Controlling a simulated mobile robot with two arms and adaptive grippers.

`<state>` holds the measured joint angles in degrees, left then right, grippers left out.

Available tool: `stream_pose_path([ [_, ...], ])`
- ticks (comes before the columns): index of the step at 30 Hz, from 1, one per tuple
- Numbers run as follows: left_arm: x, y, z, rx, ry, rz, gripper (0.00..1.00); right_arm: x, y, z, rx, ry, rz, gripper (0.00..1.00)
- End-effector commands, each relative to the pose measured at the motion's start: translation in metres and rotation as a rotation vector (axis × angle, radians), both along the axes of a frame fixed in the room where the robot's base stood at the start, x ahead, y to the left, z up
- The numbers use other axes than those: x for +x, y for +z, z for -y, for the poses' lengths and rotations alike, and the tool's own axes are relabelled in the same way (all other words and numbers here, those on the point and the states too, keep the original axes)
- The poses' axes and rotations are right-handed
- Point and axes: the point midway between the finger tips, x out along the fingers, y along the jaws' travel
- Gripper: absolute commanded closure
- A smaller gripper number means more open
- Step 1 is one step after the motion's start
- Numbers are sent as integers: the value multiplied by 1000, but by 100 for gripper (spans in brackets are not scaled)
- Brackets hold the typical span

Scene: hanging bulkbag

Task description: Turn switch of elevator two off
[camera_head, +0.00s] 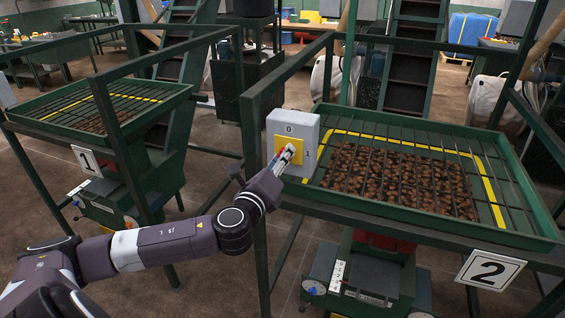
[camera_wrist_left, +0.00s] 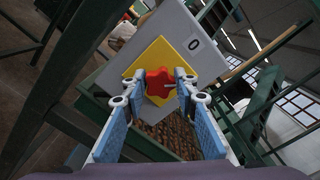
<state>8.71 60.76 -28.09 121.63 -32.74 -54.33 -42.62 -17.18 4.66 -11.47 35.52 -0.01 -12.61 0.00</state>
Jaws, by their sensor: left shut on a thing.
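The switch box of elevator two (camera_head: 306,128) is a grey box on a green frame post, with a yellow plate (camera_head: 291,150). It is marked 0 at the top and 1 at the right. My left gripper (camera_head: 284,160) is at the plate. In the left wrist view, the red knob (camera_wrist_left: 158,82) on the yellow plate (camera_wrist_left: 163,53) sits between the two blue fingers, which are shut on it. The 0 mark (camera_wrist_left: 194,44) shows at the upper right there. I cannot tell which mark the knob points to. My right gripper is not in view.
The green grated tray (camera_head: 520,222) of elevator two, holding brown lumps, stands right of the box, with a sign reading 2 (camera_head: 490,270) on its front. A second grated tray (camera_head: 160,98) with sign 1 (camera_head: 87,161) is at left. Green frame bars surround my arm.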

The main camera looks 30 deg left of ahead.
Motion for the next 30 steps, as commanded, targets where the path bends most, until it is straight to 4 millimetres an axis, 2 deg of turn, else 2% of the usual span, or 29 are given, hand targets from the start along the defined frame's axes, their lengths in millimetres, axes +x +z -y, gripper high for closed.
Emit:
stream_pose_path([
  [3, 0, -2, -1, -111, 2, 29, 97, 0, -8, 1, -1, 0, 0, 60],
  [15, 0, -3, -2, -461, 3, 112, 97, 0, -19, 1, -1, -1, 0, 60],
  [22, 0, -3, -2, -604, 3, 146, 97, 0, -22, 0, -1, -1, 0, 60],
  [30, 0, -2, -2, -692, 2, 168, 97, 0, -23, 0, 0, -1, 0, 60],
])
